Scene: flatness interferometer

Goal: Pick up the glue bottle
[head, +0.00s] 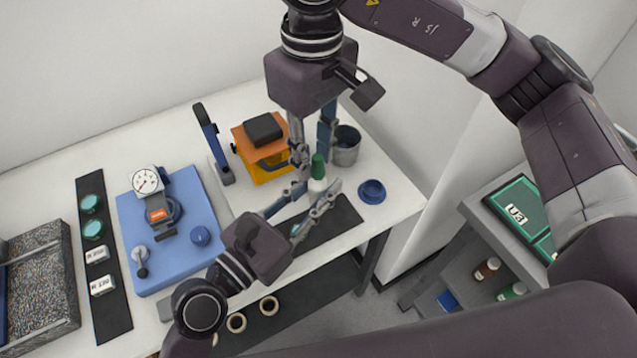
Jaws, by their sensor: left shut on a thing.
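The glue bottle (317,184) is white with a green cap and stands upright at the back end of a dark mat (335,222) on the white table. My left gripper (319,186) reaches in from the lower left and is shut on the bottle's white body, one finger on each side. My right gripper (311,160) hangs down from above. Its fingers are apart, near the green cap. I cannot tell whether they touch it. Part of the bottle is hidden behind the fingers.
A metal cup (346,148) and a blue dish (371,191) stand close on the right. An orange box (247,143) and a blue-black upright (208,133) are behind. The table's front edge is near.

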